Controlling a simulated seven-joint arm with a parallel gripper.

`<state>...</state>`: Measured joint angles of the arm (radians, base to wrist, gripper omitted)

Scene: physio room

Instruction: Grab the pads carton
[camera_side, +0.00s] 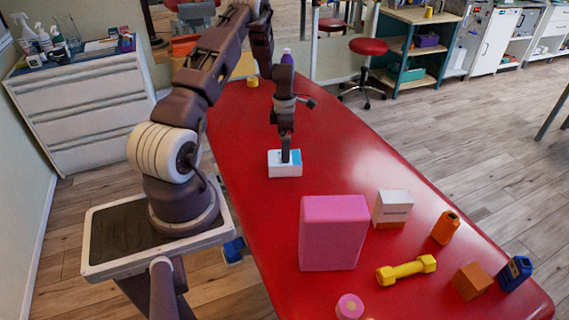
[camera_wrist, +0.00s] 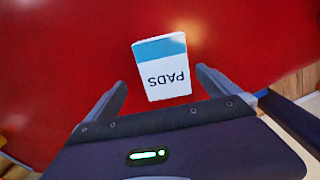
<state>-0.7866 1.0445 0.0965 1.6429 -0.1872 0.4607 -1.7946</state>
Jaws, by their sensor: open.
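The pads carton (camera_side: 286,170) is a small white box with a blue band, lying on the red table. In the wrist view the carton (camera_wrist: 165,78) shows the printed word PADS, upside down, with the blue band at its far end. My gripper (camera_side: 286,155) is right at the carton in the side view, pointing down. In the wrist view my gripper (camera_wrist: 162,82) is open, with one finger on each side of the carton's near end. Red table shows between the carton and each finger. I cannot tell how far the fingertips are above the table.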

